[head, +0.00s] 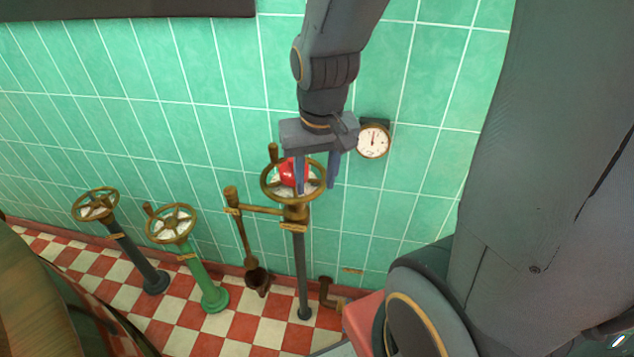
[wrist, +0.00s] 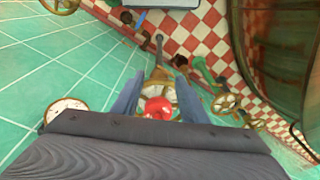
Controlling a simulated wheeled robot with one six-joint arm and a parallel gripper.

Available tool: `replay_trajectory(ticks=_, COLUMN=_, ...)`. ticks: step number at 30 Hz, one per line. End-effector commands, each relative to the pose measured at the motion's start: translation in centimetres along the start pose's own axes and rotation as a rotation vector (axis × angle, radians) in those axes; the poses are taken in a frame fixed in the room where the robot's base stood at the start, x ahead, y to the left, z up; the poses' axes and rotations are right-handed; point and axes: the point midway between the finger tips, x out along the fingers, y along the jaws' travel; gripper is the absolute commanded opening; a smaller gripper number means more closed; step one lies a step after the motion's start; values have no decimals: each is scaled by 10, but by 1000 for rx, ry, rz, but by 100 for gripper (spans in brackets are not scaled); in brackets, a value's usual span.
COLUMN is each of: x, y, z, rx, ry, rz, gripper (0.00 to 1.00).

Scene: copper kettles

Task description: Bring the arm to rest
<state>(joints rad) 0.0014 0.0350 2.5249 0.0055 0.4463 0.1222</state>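My gripper (head: 316,178) hangs fingers-down over a brass handwheel (head: 265,188) with a red hub (head: 287,172), on a dark upright pipe by the wall. The two blue-grey fingers are apart. In the head view the left finger crosses in front of the red hub and the right one is at the wheel's right side. In the wrist view my gripper (wrist: 158,98) shows the red hub (wrist: 158,107) between the fingers, with gaps on both sides. I see nothing held. Whether a finger touches the wheel rim cannot be told.
A round white gauge (head: 373,140) is on the green tiled wall, just right of my gripper. Two more handwheels (head: 96,204) (head: 172,223) stand on posts to the left. A brass side pipe (head: 243,235) joins the near post. A large dark rounded vessel (head: 45,300) fills the lower left.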

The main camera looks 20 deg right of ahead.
Motion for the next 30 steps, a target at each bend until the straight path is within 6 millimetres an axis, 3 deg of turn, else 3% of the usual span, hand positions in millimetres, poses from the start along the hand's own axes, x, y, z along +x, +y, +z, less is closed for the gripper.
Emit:
replay_trajectory(ticks=6, x=3, y=0, z=12, rx=-125, ry=9, rz=-1, gripper=40)
replay_trajectory(ticks=15, x=3, y=0, z=11, rx=-126, ry=9, rz=-1, gripper=40)
replay_trajectory(ticks=21, x=23, y=1, z=13, rx=-128, ry=-10, rz=1, gripper=40)
replay_trajectory(ticks=30, x=20, y=1, z=14, rx=-128, ry=-10, rz=1, gripper=40)
